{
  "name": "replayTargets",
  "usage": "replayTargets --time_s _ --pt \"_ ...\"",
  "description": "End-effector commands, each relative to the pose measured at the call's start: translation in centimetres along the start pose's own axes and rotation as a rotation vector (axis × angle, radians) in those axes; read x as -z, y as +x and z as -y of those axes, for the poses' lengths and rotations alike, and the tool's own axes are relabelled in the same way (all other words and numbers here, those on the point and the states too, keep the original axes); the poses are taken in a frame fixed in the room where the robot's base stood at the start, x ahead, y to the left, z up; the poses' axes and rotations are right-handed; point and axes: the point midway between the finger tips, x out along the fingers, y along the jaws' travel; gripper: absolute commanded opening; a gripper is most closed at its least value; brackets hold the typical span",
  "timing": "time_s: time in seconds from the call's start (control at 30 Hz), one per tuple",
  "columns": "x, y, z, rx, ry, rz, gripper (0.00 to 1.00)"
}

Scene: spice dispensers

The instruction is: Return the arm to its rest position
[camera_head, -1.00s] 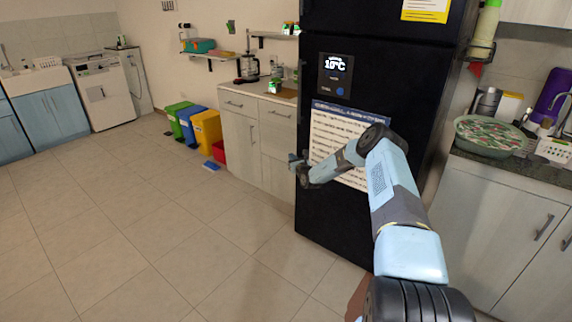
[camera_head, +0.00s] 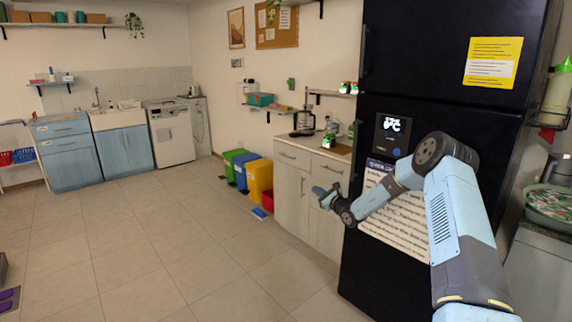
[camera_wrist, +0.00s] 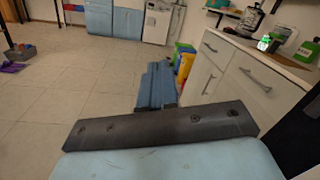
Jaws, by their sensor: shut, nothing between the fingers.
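My arm, light blue and dark grey, reaches up from the lower right of the head view and bends over to the left in front of the black fridge (camera_head: 445,60). My gripper (camera_head: 322,193) is at its left end, before the pale counter cabinet. In the wrist view my gripper (camera_wrist: 157,88) points ahead over the tiled floor. Its blue fingers are together, with nothing between them. It appears apart from the cabinets and bins.
Green, blue and yellow bins (camera_head: 258,178) and a small red one stand left of the cabinet (camera_head: 293,195). The counter (camera_head: 325,146) holds a coffee maker (camera_head: 304,121) and a spice dispenser (camera_head: 328,142).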

Motion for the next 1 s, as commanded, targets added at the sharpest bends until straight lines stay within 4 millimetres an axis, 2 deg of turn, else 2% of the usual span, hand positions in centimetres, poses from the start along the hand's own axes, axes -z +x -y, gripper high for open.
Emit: replayTargets --time_s 0.03,0.1,0.27,0.4,0.67,1.0 --pt "-2.5 0.1 -0.6 -0.047 -0.047 0.016 0.0" --pt "-5.3 -0.1 -1.5 -0.111 -0.109 0.033 0.0" --pt "-11.2 -1.0 -3.7 -0.254 -0.25 0.065 0.0" --pt "-15.9 -2.5 -5.7 -0.373 -0.372 0.085 0.0" --pt "-23.2 -6.5 -9.4 -0.584 -0.6 0.104 0.0" --pt "-30.5 -13.9 -13.1 -0.83 -0.892 0.089 0.0"
